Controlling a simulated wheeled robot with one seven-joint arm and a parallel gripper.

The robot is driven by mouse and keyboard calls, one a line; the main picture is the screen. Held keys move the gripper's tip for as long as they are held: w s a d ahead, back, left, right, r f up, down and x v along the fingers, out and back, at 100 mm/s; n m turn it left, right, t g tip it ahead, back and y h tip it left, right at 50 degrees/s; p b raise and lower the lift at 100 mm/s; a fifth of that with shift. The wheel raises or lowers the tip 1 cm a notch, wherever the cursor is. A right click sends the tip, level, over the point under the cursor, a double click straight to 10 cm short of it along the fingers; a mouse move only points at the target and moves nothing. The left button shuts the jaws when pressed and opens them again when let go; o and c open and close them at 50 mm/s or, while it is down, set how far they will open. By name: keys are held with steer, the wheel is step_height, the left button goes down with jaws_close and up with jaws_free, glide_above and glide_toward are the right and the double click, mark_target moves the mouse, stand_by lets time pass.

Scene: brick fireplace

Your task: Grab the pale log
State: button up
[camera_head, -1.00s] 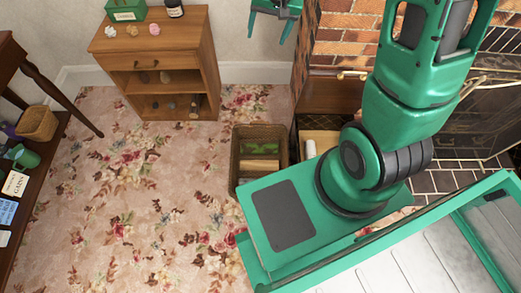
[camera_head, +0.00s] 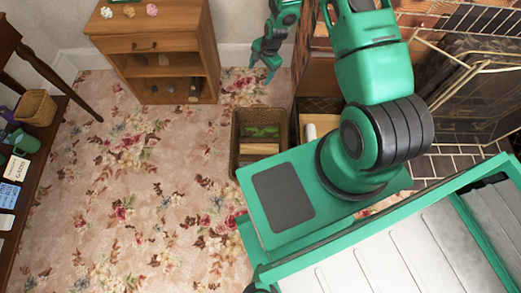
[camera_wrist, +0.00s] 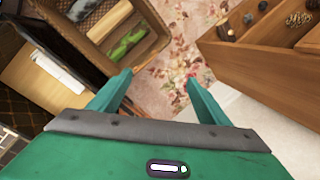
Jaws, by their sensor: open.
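A wicker basket (camera_head: 236,135) on the carpet holds a pale tan log (camera_head: 258,149) beside a green piece (camera_head: 260,131). In the wrist view the basket (camera_wrist: 152,52) is at the upper left, with the tan log (camera_wrist: 110,21) lying between the green piece (camera_wrist: 128,42) and a greyish piece (camera_wrist: 84,9). My gripper (camera_head: 262,70) is open and empty, above and behind the basket in the head view. In the wrist view its fingers (camera_wrist: 158,80) are spread, apart from the basket and the log.
Right of the basket is a box with a whitish roll (camera_head: 311,131). A wooden shelf unit (camera_head: 150,45) stands at the back left, close to my gripper in the wrist view (camera_wrist: 262,60). A brick fireplace with a screen (camera_head: 470,85) is right. Left carpet is clear.

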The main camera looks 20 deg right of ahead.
steer(key=s+f+m, duration=0.2)
steer(key=s+f, duration=0.1)
steer(key=f, duration=0.5)
steer(key=s+f+m, duration=0.2)
steer(key=s+f, duration=0.1)
steer(key=f, duration=0.6)
steer(key=m+y, duration=0.1)
steer(key=m, duration=0.3)
glide_toward(261, 147)
steer(key=shift+s+d+g, duration=0.2)
steer(key=shift+d+g, duration=0.1)
steer(key=shift+g, duration=0.1)
steer(key=shift+s+a+f+m, duration=0.1)
steer(key=shift+f+m, duration=0.2)
steer(key=shift+f, duration=0.05)
steer(key=x, duration=0.4)
steer(key=shift+a+f, duration=0.1)
steer(key=shift+f, duration=0.25)
steer(key=shift+w+a+f, duration=0.3)
steer(key=shift+f, duration=0.5)
steer(key=shift+w+a+f, duration=0.25)
steer(key=shift+a+f, duration=0.1)
steer(key=shift+f, duration=0.5)
steer(key=shift+w+a+f, duration=0.3)
steer(key=shift+f, duration=0.5)
steer(key=c, duration=1.4)
